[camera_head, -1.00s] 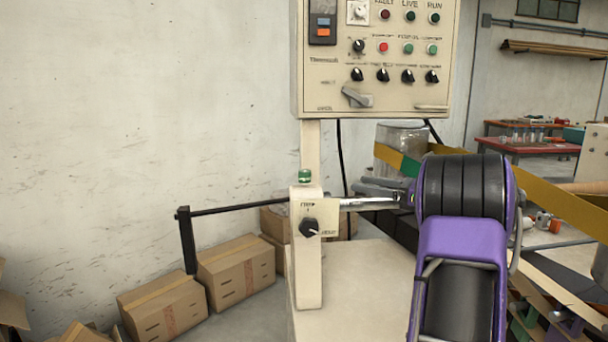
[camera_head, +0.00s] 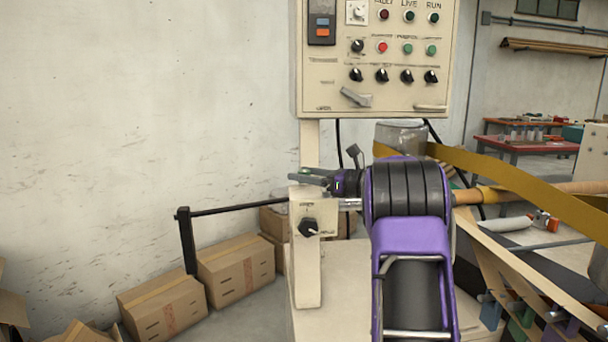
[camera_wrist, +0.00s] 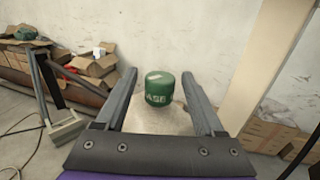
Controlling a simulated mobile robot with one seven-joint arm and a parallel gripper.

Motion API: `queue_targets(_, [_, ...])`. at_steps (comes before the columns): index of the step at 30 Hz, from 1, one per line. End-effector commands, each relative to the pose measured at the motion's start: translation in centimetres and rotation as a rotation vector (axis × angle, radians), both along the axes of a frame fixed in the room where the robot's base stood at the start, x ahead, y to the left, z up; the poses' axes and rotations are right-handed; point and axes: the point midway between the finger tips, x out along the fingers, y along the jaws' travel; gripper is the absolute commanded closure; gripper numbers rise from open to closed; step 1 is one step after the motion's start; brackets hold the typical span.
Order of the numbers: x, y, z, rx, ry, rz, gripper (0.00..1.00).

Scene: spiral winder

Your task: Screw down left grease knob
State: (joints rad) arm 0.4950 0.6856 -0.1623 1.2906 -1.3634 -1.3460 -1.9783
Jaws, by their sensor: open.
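The grease knob (camera_wrist: 160,88) is a green cylinder with partly legible white lettering, "ASE". In the wrist view it stands on a cream surface, between the two grey fingers of my gripper (camera_wrist: 158,75), with gaps on both sides. In the head view my gripper (camera_head: 308,176) is over the top of the cream post (camera_head: 308,270) and hides the knob. My gripper is open and holds nothing. The post carries a black rotary switch (camera_head: 308,228) on its face.
The cream control panel (camera_head: 375,60) hangs above and behind the post. A black crank bar (camera_head: 240,209) extends left. Cardboard boxes (camera_head: 235,270) lie on the floor at left. A yellow belt (camera_head: 510,178) and a wooden roller (camera_head: 550,190) are at right.

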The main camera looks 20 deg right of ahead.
Motion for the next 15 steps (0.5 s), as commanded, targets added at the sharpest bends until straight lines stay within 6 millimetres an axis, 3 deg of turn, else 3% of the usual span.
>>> queue_targets(9, [0.25, 0.20, -0.03, 0.000, 0.000, 0.000, 0.30])
queue_targets(15, [0.23, 0.17, -0.02, 0.000, 0.000, 0.000, 0.64])
